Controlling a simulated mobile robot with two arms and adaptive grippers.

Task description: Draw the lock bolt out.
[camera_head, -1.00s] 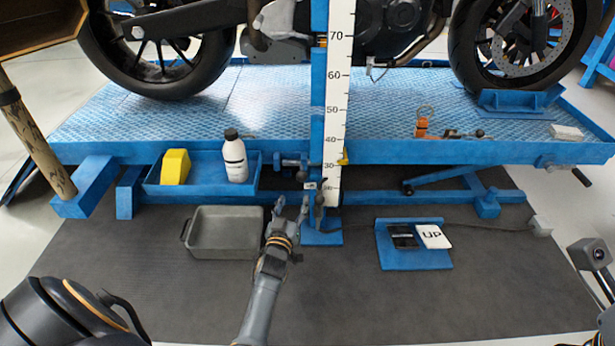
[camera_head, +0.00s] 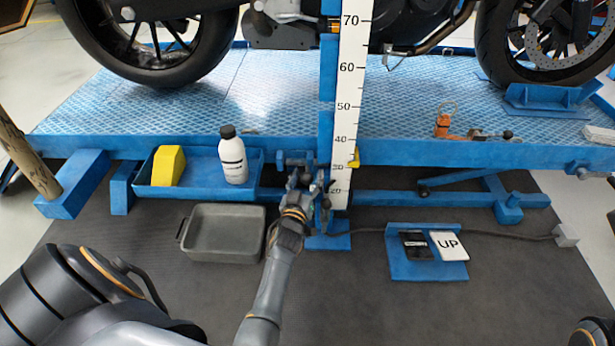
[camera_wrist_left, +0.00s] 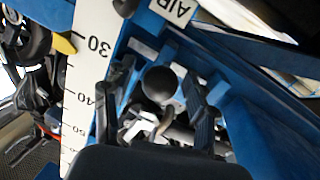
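The lock bolt's round black knob (camera_wrist_left: 159,83) shows in the left wrist view, in front of blue lift parts. My left gripper (camera_wrist_left: 150,105) has one finger on each side of the knob, with gaps visible, so it looks open around it. In the head view the left gripper (camera_head: 307,182) is at the blue post, just below the lift platform's front edge. There it hides most of the bolt, and I cannot tell whether a finger touches it. My right gripper is out of view.
The white height scale (camera_head: 346,110) stands right beside the gripper. A blue tray (camera_head: 205,184) holds a yellow block (camera_head: 168,165) and a white bottle (camera_head: 232,158). A motorcycle stands on the platform (camera_head: 250,100).

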